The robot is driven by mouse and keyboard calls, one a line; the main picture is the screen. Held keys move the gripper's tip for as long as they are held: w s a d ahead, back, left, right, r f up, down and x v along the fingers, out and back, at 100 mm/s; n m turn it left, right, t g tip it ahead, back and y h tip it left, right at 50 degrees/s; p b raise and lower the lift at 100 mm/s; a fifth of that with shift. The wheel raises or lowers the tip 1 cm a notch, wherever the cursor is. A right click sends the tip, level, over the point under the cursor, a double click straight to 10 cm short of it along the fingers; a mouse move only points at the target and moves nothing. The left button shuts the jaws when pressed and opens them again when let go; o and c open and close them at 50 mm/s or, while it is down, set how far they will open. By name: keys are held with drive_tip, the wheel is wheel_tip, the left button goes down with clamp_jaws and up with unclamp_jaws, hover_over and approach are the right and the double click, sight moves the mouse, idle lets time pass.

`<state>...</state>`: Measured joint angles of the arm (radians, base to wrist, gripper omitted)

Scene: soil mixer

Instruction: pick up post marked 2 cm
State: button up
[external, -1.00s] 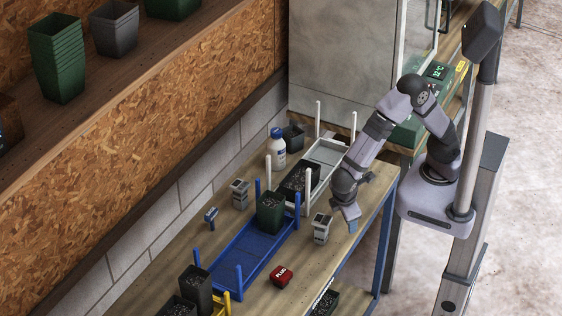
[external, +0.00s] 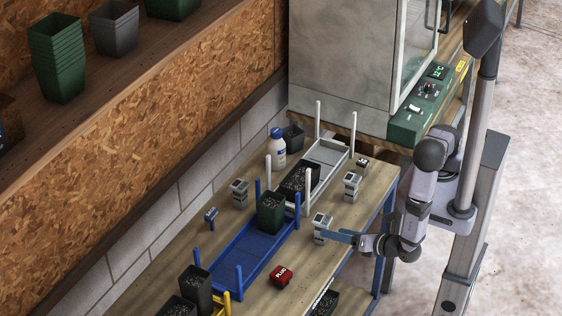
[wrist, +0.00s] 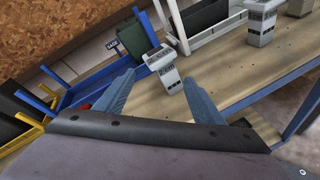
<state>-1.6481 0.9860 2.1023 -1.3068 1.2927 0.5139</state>
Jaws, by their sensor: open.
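A grey-and-white post (external: 321,224) stands upright on the table, right of the blue rack; the wrist view shows it too (wrist: 168,78), its printed mark too small to read surely. My gripper (external: 330,235) lies low and level at the table's right edge, pointing left at this post. In the wrist view my gripper (wrist: 160,84) is open, its blue fingers either side of the post, which stands at or just beyond the tips. I cannot tell whether they touch. Similar posts stand behind on the right (external: 352,187) and left of the blue rack (external: 239,193).
The blue rack (external: 228,262) holds a dark green pot (external: 271,212). A pale rack (external: 330,152) with a black tray stands behind, near a white bottle (external: 277,148). A red block (external: 281,276) lies in front. Bare wood surrounds the post.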

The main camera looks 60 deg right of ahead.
sight(330, 222)
drive_tip(key=n, duration=0.1)
drive_tip(key=n+y, duration=0.1)
drive_tip(key=n+t+y, duration=0.1)
drive_tip(key=shift+w+d+f+n, duration=0.1)
drive_tip(key=shift+d+f+n, duration=0.15)
drive_tip(key=shift+f+n, duration=0.05)
drive_tip(key=n, duration=0.1)
drive_tip(key=d+n+t+y, duration=0.1)
drive_tip(key=n, duration=0.1)
drive_tip(key=d+n+t+y+b, duration=0.1)
drive_tip(key=n, duration=0.1)
drive_tip(key=shift+s+d+r, duration=0.2)
drive_tip(key=shift+s+r, duration=0.1)
drive_tip(key=shift+r, duration=0.1)
drive_tip(key=shift+d+r+n+t, duration=0.25)
drive_tip(key=shift+r+n+t, duration=0.05)
drive_tip(key=shift+n, duration=0.2)
drive_tip(key=shift+w+a, duration=0.15)
drive_tip(key=shift+w, duration=0.95)
drive_tip(key=shift+r, duration=0.1)
drive_tip(key=shift+w+a+r, duration=0.1)
drive_tip(key=shift+w+a, duration=0.05)
drive_tip(key=shift+w, duration=0.7)
drive_tip(key=shift+w+a, duration=0.2)
drive_tip(key=shift+w, duration=0.65)
drive_tip(key=shift+w+a+r, duration=0.1)
drive_tip(key=shift+w+a, duration=0.05)
drive_tip(key=shift+w, duration=0.7)
drive_tip(key=c, duration=1.2)
